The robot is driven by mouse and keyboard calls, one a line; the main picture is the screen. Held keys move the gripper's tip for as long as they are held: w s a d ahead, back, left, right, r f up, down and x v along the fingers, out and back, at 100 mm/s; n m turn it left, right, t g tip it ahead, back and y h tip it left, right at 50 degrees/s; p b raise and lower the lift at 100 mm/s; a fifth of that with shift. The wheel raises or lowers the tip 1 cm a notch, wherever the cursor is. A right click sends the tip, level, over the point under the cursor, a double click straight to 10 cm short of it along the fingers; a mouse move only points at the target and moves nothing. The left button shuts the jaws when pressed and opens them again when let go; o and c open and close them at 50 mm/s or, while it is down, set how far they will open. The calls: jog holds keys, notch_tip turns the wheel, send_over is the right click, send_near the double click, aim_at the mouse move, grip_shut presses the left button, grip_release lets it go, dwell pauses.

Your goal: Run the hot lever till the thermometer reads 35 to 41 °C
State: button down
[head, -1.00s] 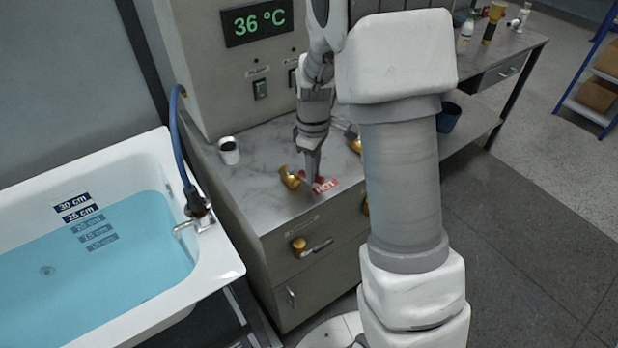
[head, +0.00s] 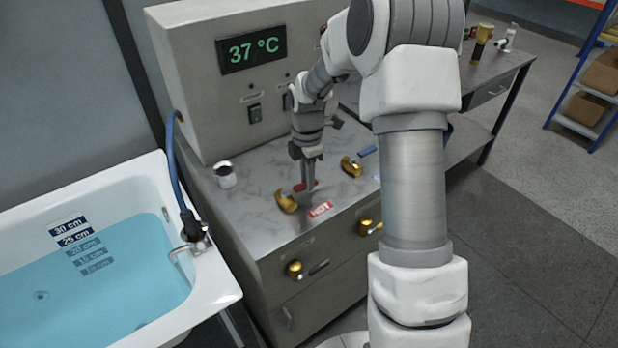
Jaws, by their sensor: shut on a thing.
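The thermometer display (head: 251,49) reads 37 °C in green digits. The hot lever (head: 301,187) has a red handle on a brass valve body (head: 286,203), behind the red HOT label (head: 320,209) on the counter. My gripper (head: 309,183) points down and is shut on the red handle; its fingers hide part of it. A second brass valve (head: 351,167) with a blue lever (head: 367,151) stands to the right. The white bathtub (head: 222,292) at left holds blue water (head: 110,280), its surface just below the 25 cm mark.
A blue hose (head: 171,160) runs from the cabinet to the metal spout (head: 190,248) at the tub rim. A white cup (head: 225,175) stands at the counter's left. Brass taps (head: 295,269) sit on the front panel. A blue shelf (head: 590,105) holds boxes at far right.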

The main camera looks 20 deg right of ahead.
jog(key=shift+w+a+r+n+p, duration=0.15)
jog(key=shift+w+n+p, duration=0.3)
jog(key=shift+n, duration=0.45)
jog(key=shift+w, duration=0.1)
jog(key=c, duration=0.7)
grip_release()
notch_tip(320, 180, up, 17)
jog(key=shift+r+p, duration=0.1)
jog(key=shift+p, duration=0.25)
